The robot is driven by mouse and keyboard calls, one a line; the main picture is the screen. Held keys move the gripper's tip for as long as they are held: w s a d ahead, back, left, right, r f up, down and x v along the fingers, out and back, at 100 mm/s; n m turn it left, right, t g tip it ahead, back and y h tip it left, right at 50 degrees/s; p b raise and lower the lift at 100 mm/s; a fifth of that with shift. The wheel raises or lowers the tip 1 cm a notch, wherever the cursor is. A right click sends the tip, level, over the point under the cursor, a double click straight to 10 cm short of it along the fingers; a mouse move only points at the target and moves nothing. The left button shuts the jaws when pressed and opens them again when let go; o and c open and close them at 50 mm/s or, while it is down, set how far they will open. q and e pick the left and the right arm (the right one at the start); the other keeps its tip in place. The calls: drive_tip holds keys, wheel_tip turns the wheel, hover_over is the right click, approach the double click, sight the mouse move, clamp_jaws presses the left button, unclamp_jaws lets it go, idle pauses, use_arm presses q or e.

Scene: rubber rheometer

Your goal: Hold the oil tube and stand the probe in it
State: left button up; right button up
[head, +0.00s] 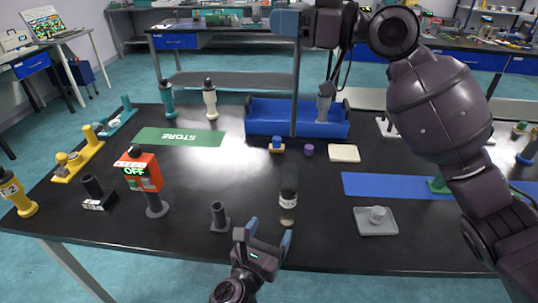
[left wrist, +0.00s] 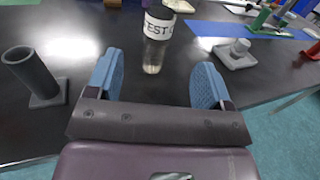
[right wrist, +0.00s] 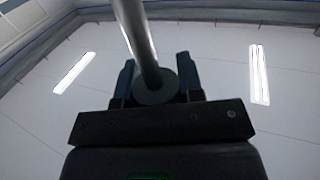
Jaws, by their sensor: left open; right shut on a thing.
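A small clear tube (head: 287,215) with a dark top and a partly readable "TEST" label stands upright near the table's front edge. It also shows in the left wrist view (left wrist: 153,55), beyond and between the fingertips. My left gripper (head: 268,243) is open and empty just in front of the tube, apart from it. My right gripper (head: 287,24) is raised high at the top of the head view. It is shut on the probe, a long thin grey rod (head: 296,85) hanging nearly upright above the table. In the right wrist view, the rod (right wrist: 140,35) passes between the fingers.
A dark upright holder (head: 220,218) stands left of the tube, and a grey tray with a peg (head: 375,228) stands right. A blue bin (head: 270,122) is behind the probe. An orange "OFF" device (head: 140,172) stands left. Black table is clear around the tube.

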sight(285, 202)
use_arm(q)
drive_tip(key=x, duration=1.2)
drive_tip(key=shift+c, duration=0.4)
drive_tip(key=c, duration=1)
